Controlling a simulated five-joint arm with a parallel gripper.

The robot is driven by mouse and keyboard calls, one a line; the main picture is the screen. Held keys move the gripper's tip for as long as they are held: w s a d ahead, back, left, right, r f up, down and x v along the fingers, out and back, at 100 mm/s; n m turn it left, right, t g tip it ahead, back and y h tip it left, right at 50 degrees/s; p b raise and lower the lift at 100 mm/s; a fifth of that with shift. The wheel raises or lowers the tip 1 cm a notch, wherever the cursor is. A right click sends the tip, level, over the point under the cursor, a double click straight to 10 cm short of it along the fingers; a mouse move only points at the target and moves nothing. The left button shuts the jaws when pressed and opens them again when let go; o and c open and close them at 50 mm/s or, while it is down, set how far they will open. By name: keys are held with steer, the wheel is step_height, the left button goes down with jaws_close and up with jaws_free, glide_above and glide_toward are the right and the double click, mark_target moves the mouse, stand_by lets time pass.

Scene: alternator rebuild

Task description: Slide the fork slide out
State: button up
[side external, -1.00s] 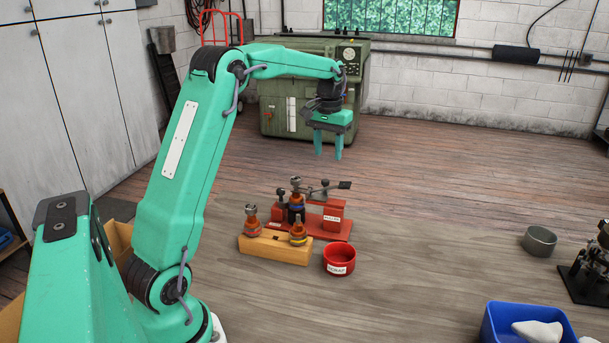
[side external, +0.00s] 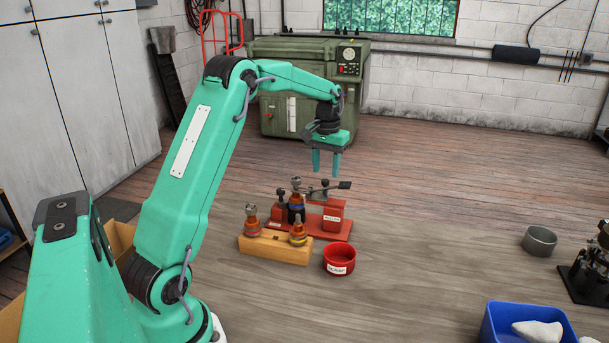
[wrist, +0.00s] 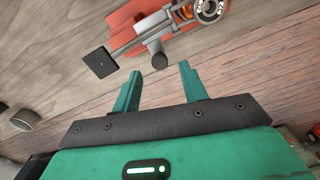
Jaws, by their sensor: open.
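The fork slide (side external: 318,192) is a grey bar that ends in a black plate (side external: 344,185). It lies across the top of the red fixture (side external: 334,212), with the plate sticking out to the right. In the wrist view the grey bar (wrist: 137,37), the plate (wrist: 101,62) and a dark upright knob (wrist: 159,60) show near my fingertips. My gripper (side external: 326,173) is above the slide, fingers pointing down. In the wrist view my gripper (wrist: 157,77) is open and empty, with the knob appearing between the fingertips. I cannot tell the exact height gap.
A copper-wound rotor (side external: 297,202) stands in the fixture. A wooden block (side external: 275,249) with two more rotors is in front. A red scrap cup (side external: 339,261) is beside it. A grey cup (side external: 539,241) and blue bin (side external: 528,322) are right. Bench between is clear.

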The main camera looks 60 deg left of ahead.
steer(key=shift+f, duration=1.5)
jaws_close()
